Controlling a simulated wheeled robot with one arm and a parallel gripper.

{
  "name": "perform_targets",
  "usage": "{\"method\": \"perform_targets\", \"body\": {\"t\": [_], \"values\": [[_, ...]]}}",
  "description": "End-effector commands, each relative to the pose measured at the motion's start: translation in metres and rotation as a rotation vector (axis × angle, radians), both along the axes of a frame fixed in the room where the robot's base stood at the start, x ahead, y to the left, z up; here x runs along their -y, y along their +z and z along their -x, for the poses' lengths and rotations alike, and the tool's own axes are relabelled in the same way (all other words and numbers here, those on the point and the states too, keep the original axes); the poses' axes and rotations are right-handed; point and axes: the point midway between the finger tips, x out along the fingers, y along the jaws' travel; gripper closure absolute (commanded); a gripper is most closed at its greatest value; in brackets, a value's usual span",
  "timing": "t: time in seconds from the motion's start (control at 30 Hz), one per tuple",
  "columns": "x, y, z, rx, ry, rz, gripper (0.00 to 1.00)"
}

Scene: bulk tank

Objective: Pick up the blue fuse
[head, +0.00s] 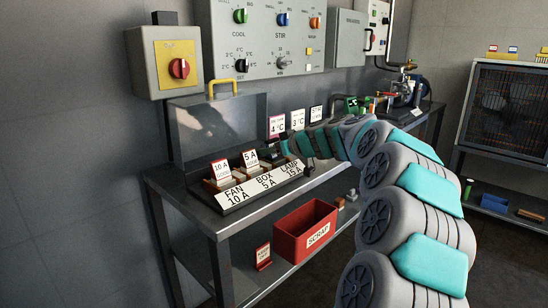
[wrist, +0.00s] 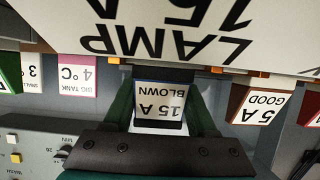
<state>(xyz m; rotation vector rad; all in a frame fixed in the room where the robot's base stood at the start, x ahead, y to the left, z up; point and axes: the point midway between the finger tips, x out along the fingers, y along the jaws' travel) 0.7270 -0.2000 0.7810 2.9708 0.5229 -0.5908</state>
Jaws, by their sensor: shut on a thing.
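The blue fuse (wrist: 160,108) shows in the wrist view as a blue-edged label reading "15 A BLOWN" on a dark body. My gripper (wrist: 162,98) is shut on it, with one dark green finger on each side. The fuse is at the "LAMP 15 A" place of the fuse box's front plate (wrist: 190,35); I cannot tell whether it is still seated. In the head view, my gripper (head: 287,148) is at the right end of the fuse box (head: 240,194), and the fuse is hidden there.
A 10 A fuse (head: 221,171) and a 5 A fuse (head: 250,158) stand in the box left of my gripper. The raised lid (head: 218,128) is behind them. A red scrap bin (head: 304,230) is on the lower shelf. Temperature cards (head: 277,125) stand behind my gripper.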

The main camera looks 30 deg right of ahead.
Motion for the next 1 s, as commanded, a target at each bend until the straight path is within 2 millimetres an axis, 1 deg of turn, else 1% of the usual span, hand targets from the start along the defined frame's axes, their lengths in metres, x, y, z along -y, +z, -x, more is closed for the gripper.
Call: {"method": "perform_targets", "body": {"t": [0.03, 0.3, 0.37, 0.67, 0.87, 1.0], "values": [[0.0, 0.0, 0.0, 0.0, 0.0, 0.0, 0.63], [0.0, 0.0, 0.0, 0.0, 0.0, 0.0, 0.93], [0.0, 0.0, 0.0, 0.0, 0.0, 0.0, 0.99], [0.0, 0.002, 0.0, 0.0, 0.0, 0.0, 0.99], [0.0, 0.015, 0.0, 0.002, -0.001, 0.002, 0.99], [0.0, 0.028, -0.001, 0.002, -0.001, 0.002, 0.99]]}}
